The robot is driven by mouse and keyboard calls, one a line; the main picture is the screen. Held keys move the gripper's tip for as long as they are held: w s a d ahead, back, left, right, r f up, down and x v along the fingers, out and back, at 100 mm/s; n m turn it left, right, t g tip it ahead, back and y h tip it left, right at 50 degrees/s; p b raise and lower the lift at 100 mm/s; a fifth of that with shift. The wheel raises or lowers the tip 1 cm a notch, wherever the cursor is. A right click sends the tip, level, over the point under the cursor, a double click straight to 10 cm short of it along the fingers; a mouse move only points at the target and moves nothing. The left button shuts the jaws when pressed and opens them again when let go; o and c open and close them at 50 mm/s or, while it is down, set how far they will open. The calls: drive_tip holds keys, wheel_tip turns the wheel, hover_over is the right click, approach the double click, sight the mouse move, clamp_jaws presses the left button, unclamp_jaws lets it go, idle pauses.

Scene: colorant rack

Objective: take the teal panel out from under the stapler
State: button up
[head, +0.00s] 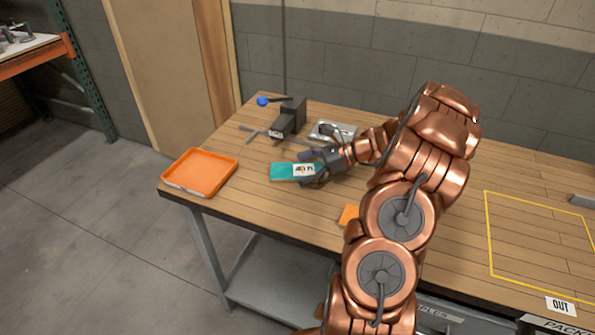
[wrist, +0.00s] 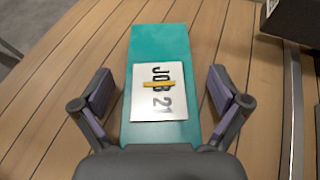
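The teal panel (head: 283,171) lies flat on the wooden table, with a white "JOB 21" card and a small yellow strip on it. It also shows in the wrist view (wrist: 160,45). A dark machine with a blue-knobbed lever, which looks like the stapler (head: 292,115), stands behind the panel; the panel appears clear of it. Part of a dark body, probably the same machine (wrist: 292,18), shows at the wrist view's upper right. My gripper (wrist: 162,92) is open, its fingers either side of the panel with gaps on both sides. In the head view my gripper (head: 311,168) is over the panel's right end.
An orange tray (head: 188,187) sits at the table's left corner. A metal plate with a dark item (head: 345,129) lies behind my gripper. A small orange piece (head: 348,214) is partly hidden by my arm.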

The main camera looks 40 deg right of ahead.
drive_tip(key=c, duration=1.2)
